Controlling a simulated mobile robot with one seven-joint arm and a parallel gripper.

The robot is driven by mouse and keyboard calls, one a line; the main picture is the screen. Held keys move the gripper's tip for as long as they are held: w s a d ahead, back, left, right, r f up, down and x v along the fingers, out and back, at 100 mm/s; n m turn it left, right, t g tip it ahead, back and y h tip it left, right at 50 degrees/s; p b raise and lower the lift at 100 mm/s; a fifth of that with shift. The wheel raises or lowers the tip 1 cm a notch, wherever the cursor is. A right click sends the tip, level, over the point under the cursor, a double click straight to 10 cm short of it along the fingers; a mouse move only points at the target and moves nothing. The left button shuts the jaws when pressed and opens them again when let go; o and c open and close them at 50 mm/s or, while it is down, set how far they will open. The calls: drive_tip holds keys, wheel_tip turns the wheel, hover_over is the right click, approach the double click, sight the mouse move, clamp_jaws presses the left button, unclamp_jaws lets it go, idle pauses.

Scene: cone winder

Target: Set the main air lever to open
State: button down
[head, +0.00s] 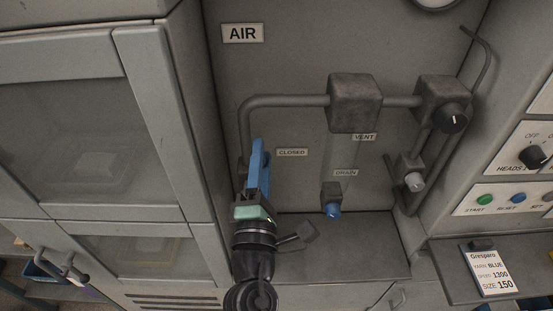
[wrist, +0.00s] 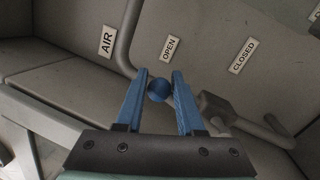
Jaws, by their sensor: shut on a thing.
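My gripper (head: 259,148) is at the lower end of the left air pipe, below the AIR sign and left of the CLOSED label (head: 292,152). In the wrist view, my gripper's two blue fingers (wrist: 159,82) are closed around the round blue knob (wrist: 159,90) of the main air lever. The knob is between the fingers, just below the OPEN label (wrist: 170,47) in that picture. The CLOSED label (wrist: 242,55) is farther right. The lever's shaft and pivot are hidden, so its exact angle cannot be told. In the head view my gripper hides the knob.
The air pipe (head: 290,101) runs to a grey block (head: 354,100) and a regulator with a black knob (head: 453,118). A blue drain knob (head: 333,210) hangs lower. A cabinet (head: 150,120) stands close at left. A bare ledge (head: 340,250) lies below.

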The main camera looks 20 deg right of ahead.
drive_tip(key=shift+w+a+n+y, duration=0.15)
drive_tip(key=shift+a+n+y, duration=0.1)
drive_tip(key=shift+a+n, duration=0.4)
drive_tip(key=shift+w+a+n+y, duration=0.15)
drive_tip(key=shift+a+n+y, duration=0.1)
drive_tip(key=shift+a+n, duration=0.4)
drive_tip(key=shift+a+f+n+p, duration=0.1)
drive_tip(key=shift+a+n+p, duration=0.05)
drive_tip(key=shift+n+p, duration=0.3)
drive_tip(key=shift+f, duration=0.1)
drive_tip(key=c, duration=0.8)
unclamp_jaws()
drive_tip(key=o, duration=0.3)
drive_tip(key=shift+w, duration=0.1)
drive_tip(key=shift+r, duration=0.2)
